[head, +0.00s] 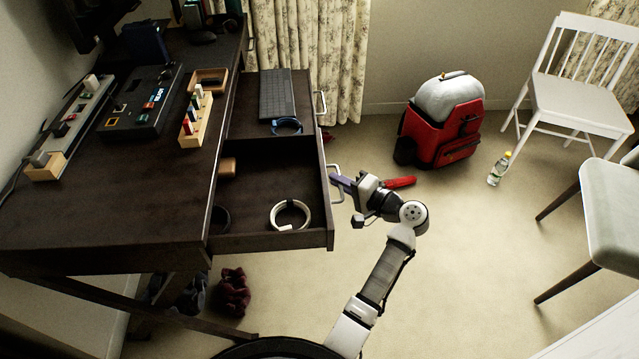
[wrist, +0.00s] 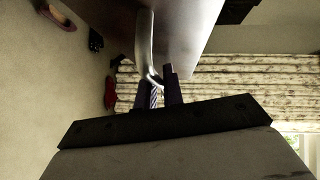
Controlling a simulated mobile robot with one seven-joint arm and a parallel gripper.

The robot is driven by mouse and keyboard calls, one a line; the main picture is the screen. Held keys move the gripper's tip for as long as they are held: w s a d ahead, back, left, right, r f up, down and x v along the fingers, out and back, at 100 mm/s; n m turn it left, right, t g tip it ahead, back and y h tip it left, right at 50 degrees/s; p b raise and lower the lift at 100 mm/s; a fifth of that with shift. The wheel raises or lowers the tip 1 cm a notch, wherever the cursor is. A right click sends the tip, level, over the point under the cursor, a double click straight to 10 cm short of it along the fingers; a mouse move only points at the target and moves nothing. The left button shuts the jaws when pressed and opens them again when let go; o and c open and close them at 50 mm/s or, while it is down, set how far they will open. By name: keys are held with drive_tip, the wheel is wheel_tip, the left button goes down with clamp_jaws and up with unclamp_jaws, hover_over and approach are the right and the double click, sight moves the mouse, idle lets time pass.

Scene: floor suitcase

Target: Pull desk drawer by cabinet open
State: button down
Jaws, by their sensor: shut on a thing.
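The dark wooden desk (head: 110,205) fills the left of the head view. Its near drawer (head: 318,220) stands pulled out to the right, with a white ring-shaped item (head: 291,214) and a small brown item (head: 227,168) inside. A second drawer (head: 262,133) behind it is also out, holding a keyboard and a blue coil. My gripper (head: 342,184) is at the near drawer's metal handle (head: 334,183). In the wrist view the fingers (wrist: 159,92) are shut on the curved silver handle (wrist: 146,50), against the drawer front (wrist: 185,35).
A bottle (head: 499,169), a white chair (head: 575,98) and another chair (head: 612,205) are at right. A red item (head: 399,182) lies behind my gripper. Carpet right of my arm is clear.

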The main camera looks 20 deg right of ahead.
drive_tip(key=shift+s+d, duration=0.2)
drive_tip(key=shift+d, duration=0.6)
drive_tip(key=c, duration=1.5)
unclamp_jaws()
drive_tip(key=shift+c, duration=0.2)
drive_tip(key=b+v, duration=0.1)
drive_tip(key=v, duration=1.3)
drive_tip(key=shift+w, duration=0.1)
